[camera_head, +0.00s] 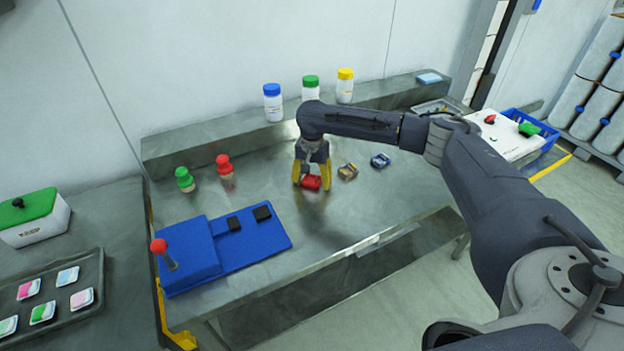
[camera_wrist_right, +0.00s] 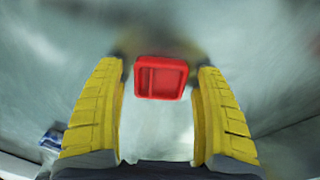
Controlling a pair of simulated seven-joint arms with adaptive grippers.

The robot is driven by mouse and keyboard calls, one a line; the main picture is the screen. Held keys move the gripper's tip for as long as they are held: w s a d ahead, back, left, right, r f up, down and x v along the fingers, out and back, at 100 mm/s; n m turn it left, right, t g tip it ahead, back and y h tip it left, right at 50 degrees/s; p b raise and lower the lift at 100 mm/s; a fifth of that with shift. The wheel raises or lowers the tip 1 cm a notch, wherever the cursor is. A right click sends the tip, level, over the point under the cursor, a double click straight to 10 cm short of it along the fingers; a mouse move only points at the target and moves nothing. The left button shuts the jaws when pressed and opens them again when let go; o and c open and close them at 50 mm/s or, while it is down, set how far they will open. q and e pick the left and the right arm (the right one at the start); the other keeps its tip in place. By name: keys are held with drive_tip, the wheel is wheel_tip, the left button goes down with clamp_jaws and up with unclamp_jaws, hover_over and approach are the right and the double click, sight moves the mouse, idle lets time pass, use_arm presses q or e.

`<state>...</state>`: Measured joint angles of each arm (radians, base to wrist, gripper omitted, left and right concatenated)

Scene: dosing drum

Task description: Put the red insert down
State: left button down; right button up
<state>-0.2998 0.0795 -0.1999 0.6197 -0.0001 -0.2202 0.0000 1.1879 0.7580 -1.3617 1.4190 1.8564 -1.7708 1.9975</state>
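The red insert (camera_head: 311,183) is a small red block with a recessed top, on the grey metal table between the fingertips of my right gripper. My right gripper (camera_head: 311,182) points down with its yellow fingers apart, one on each side of the insert. In the right wrist view the insert (camera_wrist_right: 161,77) sits between the fingertips (camera_wrist_right: 161,80), with a narrow gap on both sides. I cannot tell for certain whether its underside touches the table. My left gripper is not in view.
A tan insert (camera_head: 347,171) and a dark blue insert (camera_head: 380,160) lie to the right. A blue fixture (camera_head: 200,250) with a red-knobbed lever stands front left. Green (camera_head: 185,179) and red (camera_head: 225,166) knobbed pieces stand behind it. Bottles, including a blue-capped one (camera_head: 272,103), line the back ledge.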

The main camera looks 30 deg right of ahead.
sight(312, 181)
wheel_tip(312, 181, up, 12)
drive_tip(key=shift+r, duration=0.15)
idle(0.7)
idle(0.4)
